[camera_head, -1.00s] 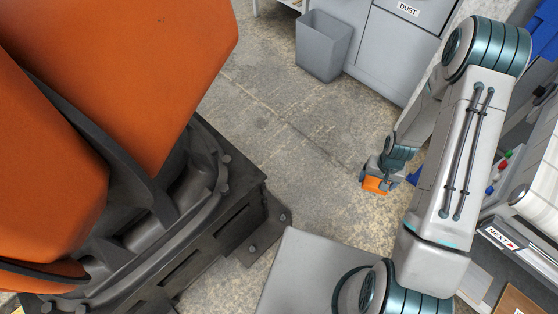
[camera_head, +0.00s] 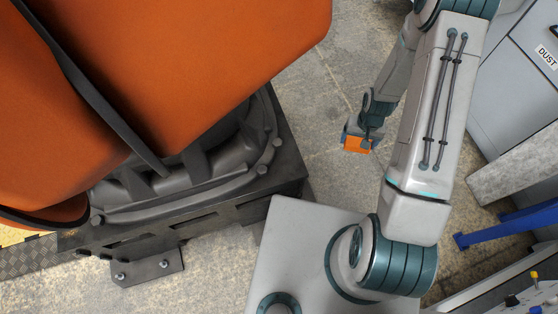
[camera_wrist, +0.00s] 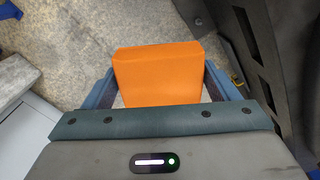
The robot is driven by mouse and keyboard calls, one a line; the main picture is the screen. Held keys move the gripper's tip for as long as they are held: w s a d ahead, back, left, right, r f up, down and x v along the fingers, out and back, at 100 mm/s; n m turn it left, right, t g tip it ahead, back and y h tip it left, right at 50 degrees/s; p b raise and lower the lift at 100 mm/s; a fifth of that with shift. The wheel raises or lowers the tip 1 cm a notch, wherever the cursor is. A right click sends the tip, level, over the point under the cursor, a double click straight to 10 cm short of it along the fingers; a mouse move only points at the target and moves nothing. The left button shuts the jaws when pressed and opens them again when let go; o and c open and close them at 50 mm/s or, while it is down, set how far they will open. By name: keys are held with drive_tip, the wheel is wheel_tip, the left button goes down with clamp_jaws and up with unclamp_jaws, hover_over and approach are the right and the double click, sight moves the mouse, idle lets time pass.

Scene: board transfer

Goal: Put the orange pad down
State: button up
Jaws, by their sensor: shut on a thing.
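The orange pad (camera_head: 356,144) is held at the end of my arm, above the floor in the head view. In the wrist view the orange pad (camera_wrist: 165,74) fills the space between the two blue-grey fingers. My gripper (camera_head: 358,138) is shut on it, and it also shows in the wrist view (camera_wrist: 168,92). The pad's near end is hidden behind the gripper body in the wrist view.
A large orange machine (camera_head: 190,60) on a dark bolted base (camera_head: 290,150) stands at the left. A grey cabinet (camera_head: 510,100) labelled DUST is at the right, with a blue frame (camera_head: 510,222) below it. Concrete floor (camera_head: 320,100) between them is bare.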

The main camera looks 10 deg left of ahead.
drive_tip(key=s+a+r+n+b, duration=0.2)
drive_tip(key=s+a+n+b, duration=0.4)
drive_tip(key=s+a+b, duration=1.25)
drive_tip(key=p, duration=0.1)
hover_over(286, 165)
wheel_tip(286, 165, down, 7)
drive_tip(key=shift+r, duration=0.1)
wheel_tip(286, 165, down, 4)
drive_tip(key=shift+a+f+b, duration=0.1)
drive_tip(key=shift+b, duration=0.4)
